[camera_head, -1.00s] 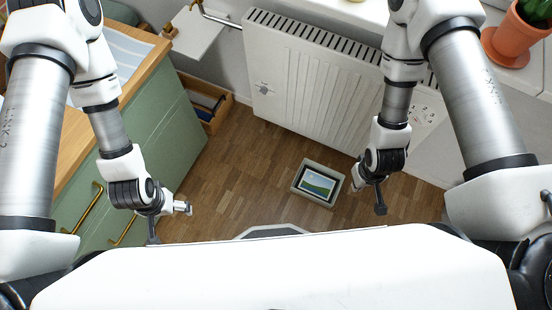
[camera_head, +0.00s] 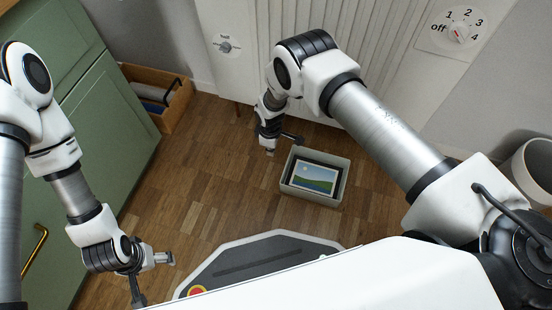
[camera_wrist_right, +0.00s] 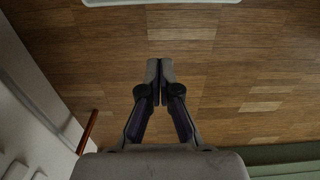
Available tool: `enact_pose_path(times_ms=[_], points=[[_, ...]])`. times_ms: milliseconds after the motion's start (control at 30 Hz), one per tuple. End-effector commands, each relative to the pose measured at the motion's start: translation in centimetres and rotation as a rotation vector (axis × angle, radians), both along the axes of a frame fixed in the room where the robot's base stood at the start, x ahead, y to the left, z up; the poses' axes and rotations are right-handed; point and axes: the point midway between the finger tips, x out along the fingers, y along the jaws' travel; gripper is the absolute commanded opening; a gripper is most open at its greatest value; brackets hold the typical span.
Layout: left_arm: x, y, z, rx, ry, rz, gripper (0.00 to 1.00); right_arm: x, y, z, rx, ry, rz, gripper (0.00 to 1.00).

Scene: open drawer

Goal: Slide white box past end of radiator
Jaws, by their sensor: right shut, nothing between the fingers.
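The white box (camera_head: 336,192) is an open, pale-walled box on the wood floor, with a framed landscape picture in it. It stands in front of the white ribbed radiator (camera_head: 380,40). My right gripper (camera_head: 297,139) is shut and empty, just beyond the box's back left corner in the head view; I cannot tell whether it touches the box. In the right wrist view the fingers (camera_wrist_right: 160,72) are together over bare floor, and a pale edge of the box (camera_wrist_right: 160,2) shows at the top. My left gripper (camera_head: 138,293) hangs at the lower left, its fingers unclear.
A green cabinet (camera_head: 110,130) with a brass handle stands at the left. A wooden crate (camera_head: 172,115) with rolled items is beside it, near the wall. A white round bin (camera_head: 535,165) is at the far right. Floor left of the box is clear.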

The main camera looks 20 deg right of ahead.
Motion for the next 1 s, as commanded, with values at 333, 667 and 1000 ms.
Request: enact_pose_path(times_ms=[333, 667, 1000], points=[[0.1, 0.0, -4.9, 0.0, -0.001, 0.004, 0.87, -0.1, 0.0, -7.9, 0.001, 0.001, -0.004, 0.0], [0.2, 0.1, -5.8, 0.001, -0.005, 0.007, 0.87, -2.1, -3.2, -8.7, 0.0, 0.001, -0.005, 0.0], [0.2, 0.1, -5.7, 0.001, -0.004, 0.008, 0.87, -2.2, -3.5, -8.6, 0.0, -0.001, -0.004, 0.0]])
